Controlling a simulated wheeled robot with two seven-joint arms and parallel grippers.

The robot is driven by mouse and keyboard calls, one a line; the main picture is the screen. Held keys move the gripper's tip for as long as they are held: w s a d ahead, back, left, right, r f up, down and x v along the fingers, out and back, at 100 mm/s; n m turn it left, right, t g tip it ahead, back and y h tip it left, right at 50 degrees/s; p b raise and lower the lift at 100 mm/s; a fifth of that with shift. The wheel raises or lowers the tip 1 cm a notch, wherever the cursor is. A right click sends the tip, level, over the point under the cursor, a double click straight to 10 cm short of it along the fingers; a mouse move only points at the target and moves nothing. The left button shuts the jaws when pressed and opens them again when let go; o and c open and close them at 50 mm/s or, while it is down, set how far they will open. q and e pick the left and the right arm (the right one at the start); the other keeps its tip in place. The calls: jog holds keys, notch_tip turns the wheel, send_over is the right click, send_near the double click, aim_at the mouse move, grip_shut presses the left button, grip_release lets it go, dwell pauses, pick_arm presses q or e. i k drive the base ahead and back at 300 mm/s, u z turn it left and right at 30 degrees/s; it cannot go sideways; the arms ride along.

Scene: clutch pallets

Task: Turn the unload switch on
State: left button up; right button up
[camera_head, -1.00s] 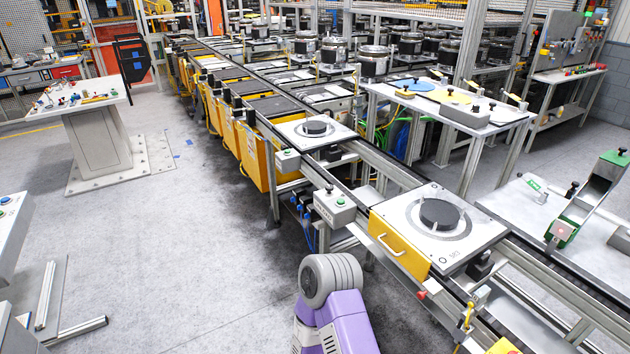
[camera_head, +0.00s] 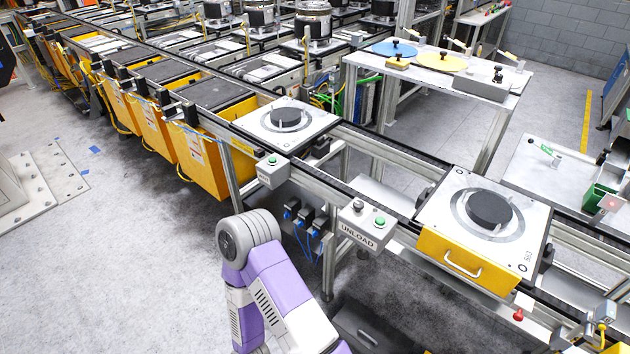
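The unload switch box (camera_head: 366,228) is a grey box labelled UNLOAD on the front side of the conveyor. On its top are a dark knob (camera_head: 358,206) and a green button (camera_head: 380,222). I cannot tell which way the knob is set. A purple and grey arm of mine (camera_head: 262,270) rises from the bottom, left of the box and apart from it. Neither gripper shows in the view.
A pallet with a yellow front and a handle (camera_head: 464,262) sits on the conveyor right of the box. Another pallet (camera_head: 286,122) is farther left, near a smaller grey button box (camera_head: 272,172). Blue connectors (camera_head: 304,216) hang below the rail.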

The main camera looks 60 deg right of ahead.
aim_at(358, 206)
jog(key=i, duration=1.05)
jog(key=z, duration=2.3)
